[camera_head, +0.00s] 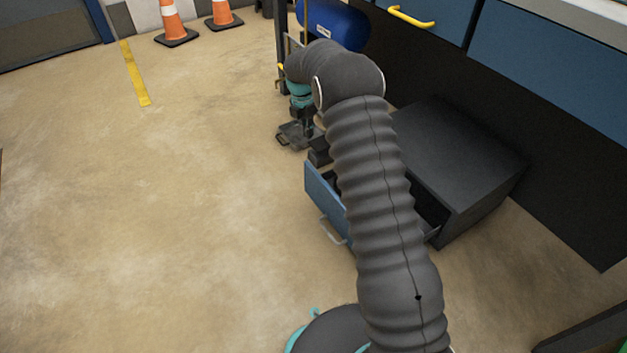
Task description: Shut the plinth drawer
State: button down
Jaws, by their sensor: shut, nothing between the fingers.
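The plinth drawer (324,196) stands open, pulled out to the left from a low black cabinet (465,165) on the floor. It has a blue front with a grey bar handle (333,231). My arm crosses over the drawer and hides much of its inside; a dark strip of it shows at the right of the arm. My gripper (318,153) is small and dark, pointing down near the far end of the drawer front. It is shut and empty. I cannot tell whether it touches the drawer.
Blue upper drawers (550,75), one with a yellow handle (411,17), stand behind the cabinet. A blue tank (335,24) is at the back. Two orange cones (173,23) stand far left. The floor left of the drawer is clear.

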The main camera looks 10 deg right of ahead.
jog(key=s+a+h, duration=0.2)
jog(key=s+a, duration=0.7)
jog(key=m+t+b, duration=0.2)
jog(key=m, duration=0.1)
send_over(318, 186)
jog(key=s+a, duration=0.1)
jog(key=a, duration=0.1)
notch_tip(318, 186, down, 12)
jog(key=shift+h, duration=0.4)
